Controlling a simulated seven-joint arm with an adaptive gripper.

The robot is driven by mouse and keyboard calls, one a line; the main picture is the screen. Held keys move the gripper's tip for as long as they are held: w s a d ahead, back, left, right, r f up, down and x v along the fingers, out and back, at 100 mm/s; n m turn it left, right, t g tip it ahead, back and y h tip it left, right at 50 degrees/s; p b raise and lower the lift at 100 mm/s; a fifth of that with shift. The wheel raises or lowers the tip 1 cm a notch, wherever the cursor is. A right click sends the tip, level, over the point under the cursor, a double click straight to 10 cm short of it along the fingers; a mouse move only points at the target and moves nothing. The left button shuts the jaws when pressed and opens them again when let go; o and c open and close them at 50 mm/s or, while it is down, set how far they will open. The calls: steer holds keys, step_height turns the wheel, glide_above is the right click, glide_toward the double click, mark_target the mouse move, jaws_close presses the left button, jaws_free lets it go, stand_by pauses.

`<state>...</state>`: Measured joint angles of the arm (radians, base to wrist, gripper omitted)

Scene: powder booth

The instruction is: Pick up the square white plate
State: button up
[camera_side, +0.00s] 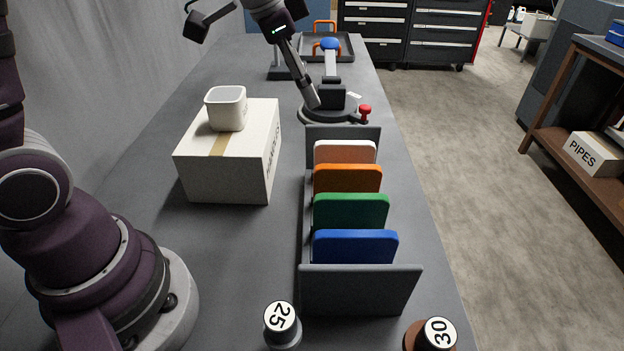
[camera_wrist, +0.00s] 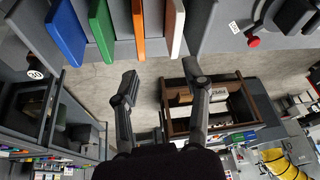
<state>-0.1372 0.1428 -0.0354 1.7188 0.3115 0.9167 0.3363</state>
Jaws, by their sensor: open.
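The square white plate (camera_side: 345,152) stands on edge in a grey rack (camera_side: 360,291), at the far end of a row of coloured plates. Its rounded top edge shows in the side view; its lower part is hidden by the orange plate (camera_side: 347,178). In the wrist view the white plate (camera_wrist: 174,26) is the rightmost of the row, seen nearly edge-on. My gripper (camera_side: 312,102) is beyond and above the rack in the side view, pointing down. In the wrist view its two fingers (camera_wrist: 160,75) are spread apart and empty, clear of the white plate.
Green (camera_side: 350,212) and blue (camera_side: 354,246) plates stand in the same rack. A white carton (camera_side: 230,165) bearing a white cup (camera_side: 226,112) is left of it. A round-based device with a red knob (camera_side: 365,111) is just beyond. Weights marked 25 (camera_side: 281,322) and 30 (camera_side: 436,333) are in front.

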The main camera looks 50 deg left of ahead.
mark_target(349, 159)
steer(key=w+f+m, duration=0.1)
steer(key=w+f, duration=0.2)
steer(key=w+f+m+h, duration=0.1)
steer(key=w+f+m, duration=0.1)
steer(key=w+f, duration=0.1)
steer(key=shift+w+a+g, duration=0.1)
steer(key=shift+w+g, duration=0.1)
steer(key=shift+g, duration=0.2)
steer(key=x, duration=1)
steer(key=shift+s+a+f, duration=0.1)
steer(key=shift+s+f, duration=0.1)
steer(key=shift+s, duration=0.05)
jaws_close()
